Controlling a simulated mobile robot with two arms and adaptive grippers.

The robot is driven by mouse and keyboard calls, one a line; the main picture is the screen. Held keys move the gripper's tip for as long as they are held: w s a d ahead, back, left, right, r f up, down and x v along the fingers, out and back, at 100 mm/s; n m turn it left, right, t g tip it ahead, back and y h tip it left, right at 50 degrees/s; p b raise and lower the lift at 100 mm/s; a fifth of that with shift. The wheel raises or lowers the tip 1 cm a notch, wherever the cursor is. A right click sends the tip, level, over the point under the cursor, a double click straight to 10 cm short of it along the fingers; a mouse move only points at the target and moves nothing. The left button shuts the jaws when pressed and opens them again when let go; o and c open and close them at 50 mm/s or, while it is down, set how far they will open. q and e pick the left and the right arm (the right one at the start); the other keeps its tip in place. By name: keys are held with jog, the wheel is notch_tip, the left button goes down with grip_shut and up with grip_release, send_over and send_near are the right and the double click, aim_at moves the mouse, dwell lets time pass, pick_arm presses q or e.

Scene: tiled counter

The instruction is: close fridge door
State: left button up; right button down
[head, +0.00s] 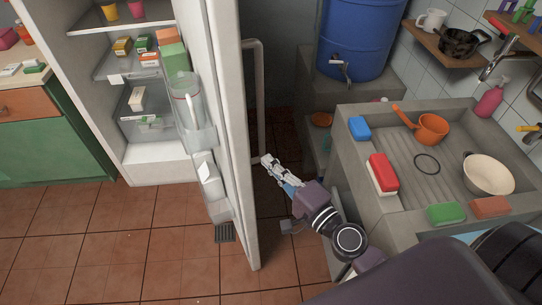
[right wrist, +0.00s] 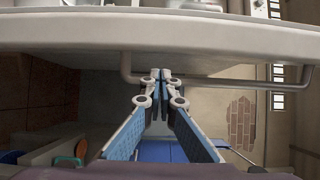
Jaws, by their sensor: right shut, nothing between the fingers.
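The white fridge (head: 84,68) stands open at the left in the head view, its shelves showing. Its door (head: 228,150) is swung out toward me, with a jug and boxes in its inner racks. The long door handle (head: 260,90) is on the door's outer right side. My right gripper (head: 268,163) is shut and empty at the lower end of the handle, close to the door's outer face. In the right wrist view the shut fingertips (right wrist: 160,75) are by the handle bar (right wrist: 215,82), below the door edge (right wrist: 200,35). Contact is unclear. My left gripper is not in view.
A concrete sink counter (head: 360,215) with sponges, an orange pot and a bowl is to the right of my right arm. A blue barrel (head: 362,35) stands behind. A green cabinet (head: 50,145) is at the far left. Tiled floor (head: 130,240) before the fridge is mostly clear.

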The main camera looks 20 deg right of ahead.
aim_at(254, 158)
jog(key=p+x, duration=0.1)
jog(key=x, duration=0.5)
jog(key=shift+w+a+p, duration=0.1)
jog(key=shift+w+p, duration=0.3)
jog(key=shift+w+a, duration=0.15)
jog(key=shift+w, duration=0.3)
